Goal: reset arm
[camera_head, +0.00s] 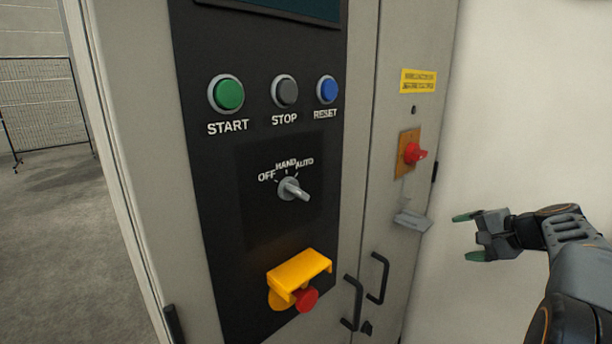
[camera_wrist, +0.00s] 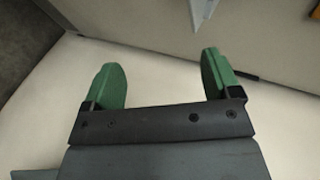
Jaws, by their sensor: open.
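My gripper (camera_head: 466,236) is at the right of the head view, open, with green fingertips pointing left. It is empty and stands apart from the control cabinet (camera_head: 395,70), in front of the pale wall. In the wrist view, the two green fingers of my gripper (camera_wrist: 165,80) are spread wide with nothing between them. Beyond them are a pale surface and a grey wedge-shaped piece (camera_wrist: 203,12) at the top edge.
The black panel carries a green START button (camera_head: 229,95), a STOP button (camera_head: 286,91), a blue RESET button (camera_head: 327,90), a selector knob (camera_head: 291,189) and a red button (camera_head: 305,299) under a yellow guard (camera_head: 300,270). A red switch (camera_head: 414,153) and black handles (camera_head: 378,278) project nearby.

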